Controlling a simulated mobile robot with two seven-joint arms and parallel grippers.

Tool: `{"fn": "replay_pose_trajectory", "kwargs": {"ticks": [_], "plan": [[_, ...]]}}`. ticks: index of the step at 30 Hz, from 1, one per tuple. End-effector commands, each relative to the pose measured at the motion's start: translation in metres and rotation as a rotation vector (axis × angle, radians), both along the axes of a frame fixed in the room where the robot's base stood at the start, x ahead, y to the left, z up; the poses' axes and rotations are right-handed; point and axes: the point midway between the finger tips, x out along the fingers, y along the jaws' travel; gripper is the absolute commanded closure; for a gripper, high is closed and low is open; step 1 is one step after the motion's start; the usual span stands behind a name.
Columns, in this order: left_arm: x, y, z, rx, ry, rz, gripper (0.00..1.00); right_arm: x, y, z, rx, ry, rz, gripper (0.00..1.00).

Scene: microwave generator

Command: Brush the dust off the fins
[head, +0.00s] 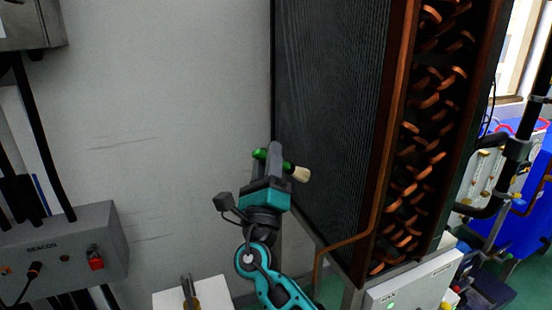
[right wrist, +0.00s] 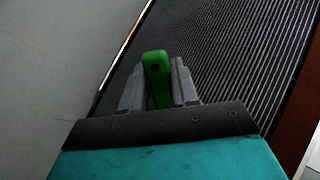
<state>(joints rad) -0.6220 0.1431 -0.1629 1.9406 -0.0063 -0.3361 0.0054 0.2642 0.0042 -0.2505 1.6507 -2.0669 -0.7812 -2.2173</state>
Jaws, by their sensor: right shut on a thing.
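The fins are a tall dark panel of fine vertical ridges (head: 330,90), with copper tube bends along its right side. They also fill the upper right of the right wrist view (right wrist: 230,50). My right gripper (head: 273,158) is near the lower left part of the fins. It is shut on a brush with a green handle (right wrist: 157,75). The pale bristle end (head: 299,173) sticks out to the right of the fingers, towards the fins. I cannot tell whether the bristles touch the fins. No separate dust patch stands out. My left gripper is not in view.
A grey box labelled BEACON (head: 65,250) with cables is at the lower left. A white box (head: 415,285) stands below the coil. A copper pipe (head: 345,243) bends out under the fins.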

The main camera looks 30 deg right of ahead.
Motion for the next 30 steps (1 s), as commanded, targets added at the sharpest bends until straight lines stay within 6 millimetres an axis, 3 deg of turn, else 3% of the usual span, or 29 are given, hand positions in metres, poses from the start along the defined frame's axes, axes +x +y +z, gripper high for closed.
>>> {"fn": "replay_pose_trajectory", "kwargs": {"ticks": [13,30], "plan": [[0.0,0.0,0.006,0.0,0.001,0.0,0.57,-0.003,-0.048,0.0,-0.002,0.001,0.001,1.0],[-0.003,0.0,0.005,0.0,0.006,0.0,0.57,-0.003,-0.056,0.0,-0.001,-0.001,0.001,1.0]]}}
